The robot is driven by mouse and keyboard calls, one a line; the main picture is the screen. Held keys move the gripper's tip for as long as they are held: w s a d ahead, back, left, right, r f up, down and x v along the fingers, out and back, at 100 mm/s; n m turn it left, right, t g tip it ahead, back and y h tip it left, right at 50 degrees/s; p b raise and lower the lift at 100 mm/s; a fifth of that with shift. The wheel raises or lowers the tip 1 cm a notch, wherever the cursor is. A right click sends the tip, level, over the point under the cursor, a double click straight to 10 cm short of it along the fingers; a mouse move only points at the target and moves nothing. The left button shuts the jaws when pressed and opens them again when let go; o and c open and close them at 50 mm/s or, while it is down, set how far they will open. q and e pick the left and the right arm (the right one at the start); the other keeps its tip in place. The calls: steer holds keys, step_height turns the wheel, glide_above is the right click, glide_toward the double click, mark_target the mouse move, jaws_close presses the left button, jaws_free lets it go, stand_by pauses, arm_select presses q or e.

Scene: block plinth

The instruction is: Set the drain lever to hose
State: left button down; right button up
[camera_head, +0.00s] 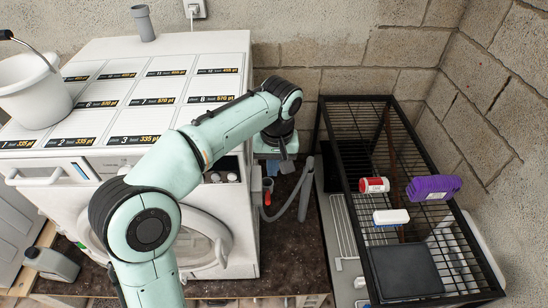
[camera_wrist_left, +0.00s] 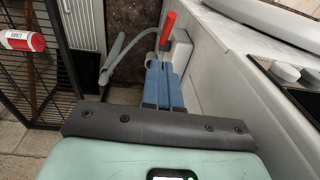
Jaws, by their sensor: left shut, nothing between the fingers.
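The red drain lever (camera_wrist_left: 168,30) stands up, slightly tilted, from a white housing (camera_wrist_left: 179,50) on the side of the washing machine in the left wrist view. In the head view the lever (camera_head: 268,184) shows small beside the machine's right side. A grey curved hose (camera_wrist_left: 118,58) lies to its left; the hose also shows in the head view (camera_head: 288,205). My left gripper (camera_wrist_left: 163,84) has blue fingers, shut and empty, just short of the lever in the wrist view. Whether they touch the lever cannot be told. My right gripper is not in view. No position labels are readable.
The white washing machine (camera_head: 225,245) stands left of the lever, with a white bucket (camera_head: 32,90) on top. A black wire rack (camera_head: 375,262) with a red-and-white can (camera_head: 374,185) and a purple item (camera_head: 433,187) stands right. A dark narrow gap lies between.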

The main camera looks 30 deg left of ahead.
arm_select(q)
steer(key=b, duration=0.1)
glide_above(269, 196)
step_height(269, 196, down, 6)
steer(key=shift+w+d+r, duration=0.1)
steer(key=shift+w+r, duration=0.05)
steer(key=shift+r, duration=0.05)
steer(key=shift+s+f, duration=0.3)
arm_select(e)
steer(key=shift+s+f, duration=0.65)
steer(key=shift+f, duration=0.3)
arm_select(q)
steer(key=shift+w, duration=0.1)
